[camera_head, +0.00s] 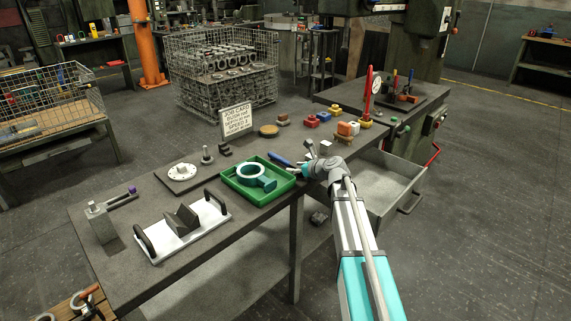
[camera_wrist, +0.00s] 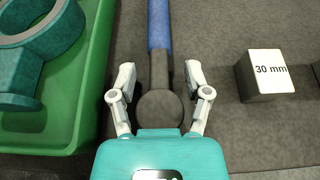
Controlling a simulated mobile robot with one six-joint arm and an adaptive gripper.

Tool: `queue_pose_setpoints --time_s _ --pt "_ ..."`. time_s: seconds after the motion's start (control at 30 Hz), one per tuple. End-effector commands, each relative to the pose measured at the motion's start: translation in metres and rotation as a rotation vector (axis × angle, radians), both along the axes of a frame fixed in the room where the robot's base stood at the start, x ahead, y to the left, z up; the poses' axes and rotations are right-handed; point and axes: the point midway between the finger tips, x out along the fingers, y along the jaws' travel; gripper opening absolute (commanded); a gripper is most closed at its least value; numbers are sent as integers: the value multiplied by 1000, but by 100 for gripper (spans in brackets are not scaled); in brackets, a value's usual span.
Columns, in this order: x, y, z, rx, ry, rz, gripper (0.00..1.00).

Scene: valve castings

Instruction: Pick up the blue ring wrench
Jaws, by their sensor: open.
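The blue ring wrench (camera_wrist: 159,28) lies on the dark bench top, with its blue handle running up and away in the wrist view. Its grey shank and round dark end lie nearer to me. My gripper (camera_wrist: 161,78) is open, with one finger on each side of the shank and a visible gap on both sides. The wrist view does not show clearly how high the fingers are above the bench. In the head view the blue handle (camera_head: 280,159) shows just left of my gripper (camera_head: 302,159), which hides the rest of the wrench.
A green tray (camera_wrist: 88,85) with a teal ring casting (camera_wrist: 22,60) stands close on the left. A block marked 30 mm (camera_wrist: 265,77) sits to the right. Several coloured blocks, a job card sign (camera_head: 236,120) and a white fixture plate (camera_head: 187,240) share the bench.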

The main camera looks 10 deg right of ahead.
Motion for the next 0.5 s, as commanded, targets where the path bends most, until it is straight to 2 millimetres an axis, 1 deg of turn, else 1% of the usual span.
queue_pose_setpoints --time_s 0.13,0.27,0.3,0.37,0.4,0.47,0.5 --pt "0 0 0 0 0 0 63" --pt "0 0 0 0 0 0 39" --pt "0 0 0 0 0 0 31" --pt "0 0 0 0 0 0 20" --pt "0 0 0 0 0 0 13" --pt "0 0 0 0 0 0 2" --pt "0 0 0 0 0 0 0"
